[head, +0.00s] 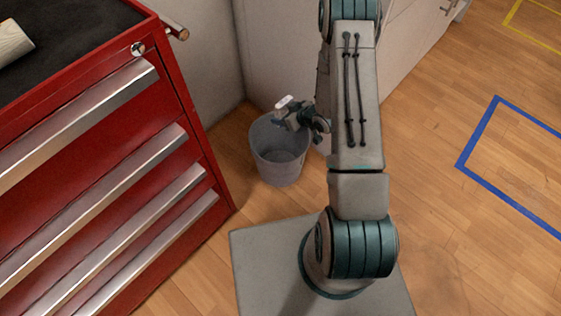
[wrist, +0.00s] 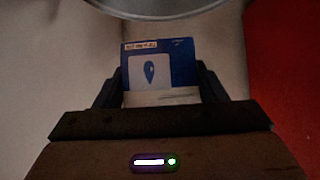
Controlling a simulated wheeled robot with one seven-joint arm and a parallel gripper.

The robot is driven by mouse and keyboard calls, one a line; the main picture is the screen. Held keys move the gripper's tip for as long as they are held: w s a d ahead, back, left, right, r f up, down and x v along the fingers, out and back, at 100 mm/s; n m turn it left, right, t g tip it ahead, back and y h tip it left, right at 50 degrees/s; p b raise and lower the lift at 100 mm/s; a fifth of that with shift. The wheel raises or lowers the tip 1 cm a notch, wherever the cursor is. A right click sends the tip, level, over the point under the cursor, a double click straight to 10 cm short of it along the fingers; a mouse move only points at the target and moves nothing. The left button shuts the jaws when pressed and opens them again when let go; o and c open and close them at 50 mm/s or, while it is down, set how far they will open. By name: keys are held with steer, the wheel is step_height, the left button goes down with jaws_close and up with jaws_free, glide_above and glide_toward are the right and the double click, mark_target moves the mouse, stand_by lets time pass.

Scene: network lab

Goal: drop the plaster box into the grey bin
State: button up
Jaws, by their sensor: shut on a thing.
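The plaster box (wrist: 160,70) is blue and white with a dark blue drop mark. In the wrist view it sits between the two dark fingers of my gripper (wrist: 160,82), which is shut on it. In the head view my gripper (head: 281,118) is at the upper rim of the grey bin, over or close to its mouth. I cannot clearly make out the box there. The grey bin (head: 278,174) stands upright on the floor, and its visible inside looks empty. Its curved rim (wrist: 160,14) crosses the top of the wrist view.
A red drawer cabinet (head: 190,110) with metal handles stands left of the bin, and its red side (wrist: 285,90) fills the wrist view's right edge. Pale walls or cabinet fronts (head: 280,50) are behind the bin. Open wooden floor (head: 450,190) lies to the right.

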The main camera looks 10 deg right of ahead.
step_height(320, 180, down, 2)
steer(key=shift+s+f+b, duration=0.15)
steer(key=shift+b, duration=0.2)
step_height(320, 180, down, 5)
steer(key=b, duration=0.4)
steer(key=shift+f, duration=0.2)
steer(key=o, duration=1.1)
steer(key=p+v, duration=0.4)
steer(key=v, duration=1)
